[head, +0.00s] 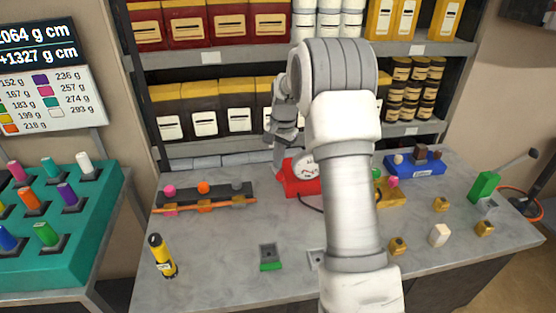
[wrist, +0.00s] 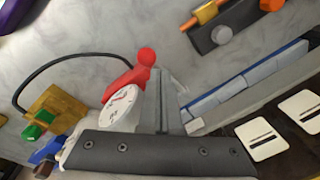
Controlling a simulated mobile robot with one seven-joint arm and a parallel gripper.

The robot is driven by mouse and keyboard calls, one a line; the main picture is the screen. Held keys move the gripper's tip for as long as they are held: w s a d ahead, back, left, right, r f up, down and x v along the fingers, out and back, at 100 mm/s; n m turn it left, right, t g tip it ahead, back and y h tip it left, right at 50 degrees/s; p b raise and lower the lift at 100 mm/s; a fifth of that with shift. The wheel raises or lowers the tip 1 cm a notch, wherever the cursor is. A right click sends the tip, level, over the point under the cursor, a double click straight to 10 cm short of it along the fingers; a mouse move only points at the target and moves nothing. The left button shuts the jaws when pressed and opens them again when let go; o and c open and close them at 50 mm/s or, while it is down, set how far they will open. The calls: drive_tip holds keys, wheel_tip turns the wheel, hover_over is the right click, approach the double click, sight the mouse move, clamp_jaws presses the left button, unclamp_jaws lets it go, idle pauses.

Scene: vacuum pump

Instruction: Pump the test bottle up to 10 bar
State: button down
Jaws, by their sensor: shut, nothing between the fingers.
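A red device with a white round dial (head: 305,168) stands at the back middle of the bench, partly behind my arm. The dial shows in the wrist view (wrist: 120,106), but I cannot read its needle. A red rounded knob (wrist: 146,58) rises beside it. A black hose (wrist: 62,60) runs from the red device to a yellow-brown block (wrist: 55,110) with a green knob (wrist: 38,118). My gripper (head: 279,168) is shut and empty, pointing down close to the red device's left end; contact cannot be told. I cannot tell which thing is the test bottle.
A dark rack with coloured knobs (head: 225,195) lies left of the gripper. A blue block (head: 428,168) and a green block (head: 484,187) stand at right. Shelves with boxes (head: 237,111) rise behind.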

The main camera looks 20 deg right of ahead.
sight(280, 178)
drive_tip(key=shift+s+a+f+b, duration=0.2)
drive_tip(key=shift+s+f+b, duration=0.75)
drive_tip(key=shift+f+b, duration=0.15)
drive_tip(key=shift+s+a+f+b, duration=0.15)
drive_tip(key=shift+s+f+b, duration=0.75)
drive_tip(key=shift+f+b, duration=0.15)
idle(3.2)
drive_tip(key=w+d+r+p, duration=0.1)
drive_tip(key=w+r+p, duration=0.5)
drive_tip(key=r+p, duration=0.2)
drive_tip(key=shift+w+d+p, duration=0.15)
drive_tip(key=shift+w+p, duration=0.15)
drive_tip(key=shift+p, duration=0.2)
idle(0.6)
drive_tip(key=shift+f, duration=0.1)
drive_tip(key=w+r+p, duration=0.2)
drive_tip(key=p, duration=0.1)
drive_tip(key=w+r+p, duration=0.1)
drive_tip(key=r, duration=0.1)
drive_tip(key=shift+d+p, duration=0.3)
drive_tip(key=shift+p, duration=0.1)
